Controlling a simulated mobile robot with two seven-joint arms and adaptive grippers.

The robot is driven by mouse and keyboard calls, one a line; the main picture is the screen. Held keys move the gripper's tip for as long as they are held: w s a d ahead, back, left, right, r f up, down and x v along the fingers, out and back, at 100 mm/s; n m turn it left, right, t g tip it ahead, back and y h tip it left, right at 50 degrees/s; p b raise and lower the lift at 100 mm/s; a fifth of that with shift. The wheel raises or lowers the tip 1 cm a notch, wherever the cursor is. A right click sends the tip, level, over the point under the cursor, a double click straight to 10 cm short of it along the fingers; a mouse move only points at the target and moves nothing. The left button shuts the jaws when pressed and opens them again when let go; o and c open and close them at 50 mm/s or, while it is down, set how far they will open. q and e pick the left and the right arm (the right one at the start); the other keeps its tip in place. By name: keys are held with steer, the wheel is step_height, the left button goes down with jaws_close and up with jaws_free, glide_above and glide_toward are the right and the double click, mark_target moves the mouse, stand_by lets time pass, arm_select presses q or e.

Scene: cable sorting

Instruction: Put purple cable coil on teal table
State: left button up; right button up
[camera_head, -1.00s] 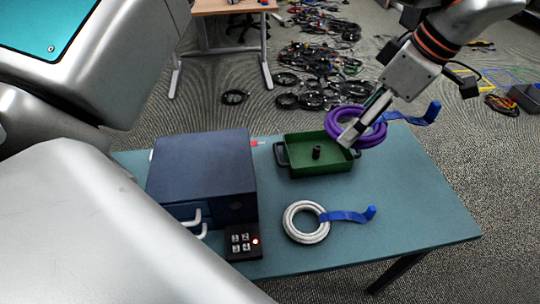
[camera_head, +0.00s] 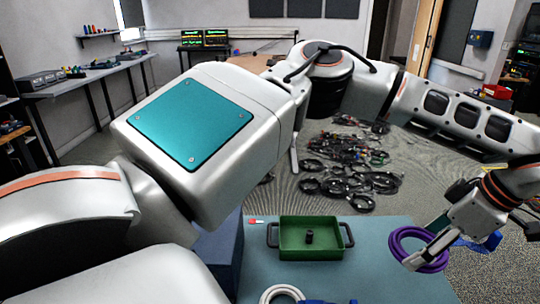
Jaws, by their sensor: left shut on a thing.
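The purple cable coil (camera_head: 394,244) with a blue strap (camera_head: 484,244) is at the lower right of the head view. My left gripper (camera_head: 424,255) is shut on the coil, and its fingers cover part of the ring. The coil overlaps the right edge of the teal table (camera_head: 375,265) in the picture and appears held in the air. Its exact height is hard to tell. My left arm arches across the view from the left. My right gripper is not in view.
A green tray (camera_head: 290,256) with a small black piece in it stands on the table. A white coil (camera_head: 268,296) lies at the bottom edge, partly cut off. A blue box (camera_head: 222,262) is partly hidden by my arm. The tabletop right of the tray is clear.

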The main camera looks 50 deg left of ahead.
arm_select(q)
steer(key=shift+w+d+f, duration=0.25)
steer(key=shift+w+d, duration=0.25)
steer(key=shift+d, duration=0.1)
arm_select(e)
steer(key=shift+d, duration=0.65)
arm_select(q)
step_height(320, 180, down, 15)
steer(key=shift+f+b, duration=0.1)
steer(key=shift+b, duration=1)
steer(key=shift+f+b, duration=0.45)
steer(key=shift+f, duration=2.05)
steer(key=shift+r, duration=0.1)
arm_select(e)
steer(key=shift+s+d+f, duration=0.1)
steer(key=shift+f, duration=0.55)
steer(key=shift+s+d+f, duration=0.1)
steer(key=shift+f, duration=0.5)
